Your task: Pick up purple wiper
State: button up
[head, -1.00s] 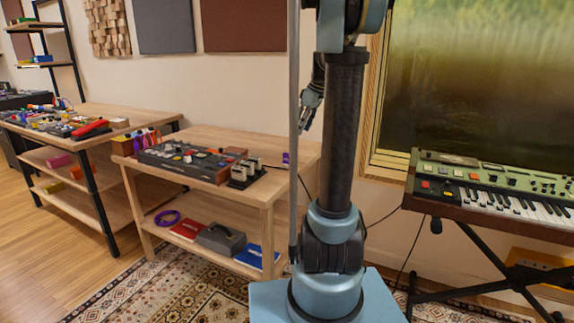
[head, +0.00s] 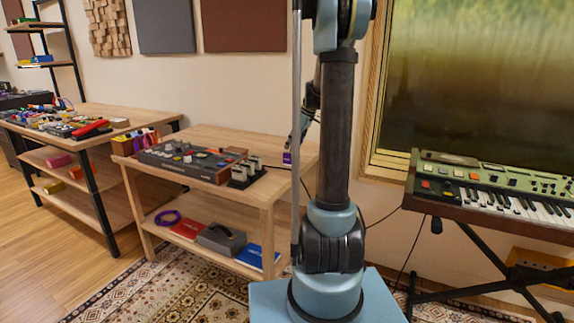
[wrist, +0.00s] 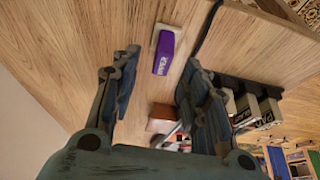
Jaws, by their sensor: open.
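The purple wiper (wrist: 164,55) lies on the wooden table top (wrist: 80,70), with a pale edge strip and white lettering. In the wrist view it shows between and beyond the fingertips of my gripper (wrist: 162,66), which is open and empty. The fingers appear apart from the wiper. In the head view the wiper (head: 287,158) is a small purple patch near the right end of the table. My gripper (head: 300,138) is just above it there, partly hidden by my own arm.
A mixer-like console (head: 190,160) and a small black unit with pale blocks (head: 246,172) stand on the same table. A dark cable (wrist: 208,30) runs beside the wiper. A green keyboard (head: 490,185) stands at the right. The tabletop left of the wiper is bare.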

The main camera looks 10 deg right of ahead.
aim_at(289, 153)
jog(key=shift+x, duration=3.25)
jog(key=shift+a, duration=0.15)
grip_shut()
